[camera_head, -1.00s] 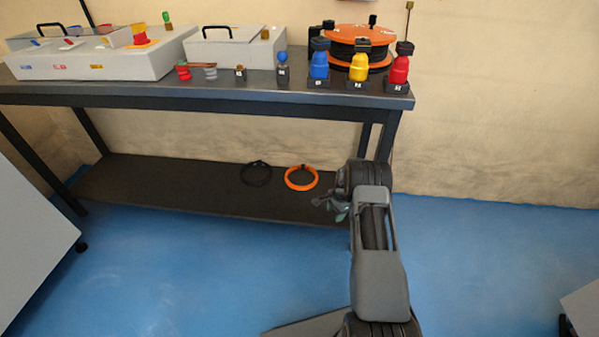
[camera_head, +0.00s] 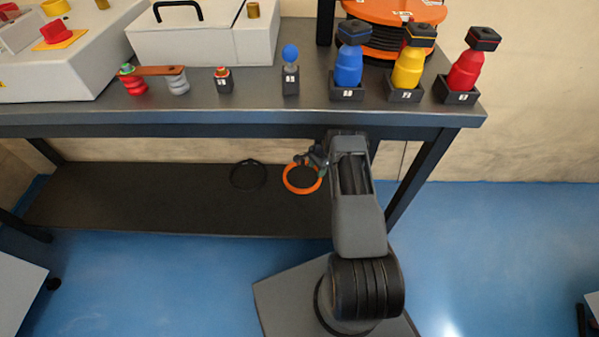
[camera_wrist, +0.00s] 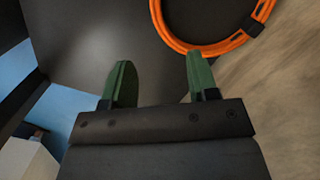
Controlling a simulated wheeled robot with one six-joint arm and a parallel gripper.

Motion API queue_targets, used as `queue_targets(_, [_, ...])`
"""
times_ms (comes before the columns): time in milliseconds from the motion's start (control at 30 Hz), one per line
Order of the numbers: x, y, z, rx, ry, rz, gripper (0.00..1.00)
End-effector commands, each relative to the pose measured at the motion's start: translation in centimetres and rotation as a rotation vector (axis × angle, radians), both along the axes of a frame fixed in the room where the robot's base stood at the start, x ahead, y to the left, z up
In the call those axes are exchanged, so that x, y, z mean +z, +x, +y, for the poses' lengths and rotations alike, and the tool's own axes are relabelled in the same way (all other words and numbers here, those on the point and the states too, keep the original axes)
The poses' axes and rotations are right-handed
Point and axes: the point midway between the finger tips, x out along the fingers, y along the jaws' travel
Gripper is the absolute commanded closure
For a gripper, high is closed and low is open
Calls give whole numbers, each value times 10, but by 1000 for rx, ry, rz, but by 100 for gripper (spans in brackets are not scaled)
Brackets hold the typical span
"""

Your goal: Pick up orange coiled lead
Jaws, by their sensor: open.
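The orange coiled lead (camera_head: 288,186) lies on the dark lower shelf of the bench, to the right of a black coil. My gripper (camera_head: 312,157) is at the lead's upper right edge in the head view, partly hidden by my own arm. In the wrist view the orange lead (camera_wrist: 179,44) shows at the top, with a black tie on its right side. My gripper's two green fingers (camera_wrist: 160,78) are apart with nothing between them. The right fingertip is just below the lead's lower edge; whether it touches I cannot tell.
A black coil (camera_head: 248,174) lies left of the lead on the lower shelf (camera_head: 120,195). The bench top (camera_head: 200,105) overhangs above, carrying blue (camera_head: 348,65), yellow (camera_head: 409,68) and red (camera_head: 465,71) pieces. A bench leg (camera_head: 418,178) stands right of my arm.

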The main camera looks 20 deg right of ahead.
Motion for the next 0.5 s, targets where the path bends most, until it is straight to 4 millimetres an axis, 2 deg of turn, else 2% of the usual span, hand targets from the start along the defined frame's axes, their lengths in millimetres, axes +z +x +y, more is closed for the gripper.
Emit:
queue_targets(33, [-14,-2,2,0,1,4,46])
queue_targets(200, [-45,-2,7,3,1,2,46])
queue_targets(333, [-62,-2,10,4,1,2,46])
queue_targets(500, [-72,-1,11,4,0,1,46])
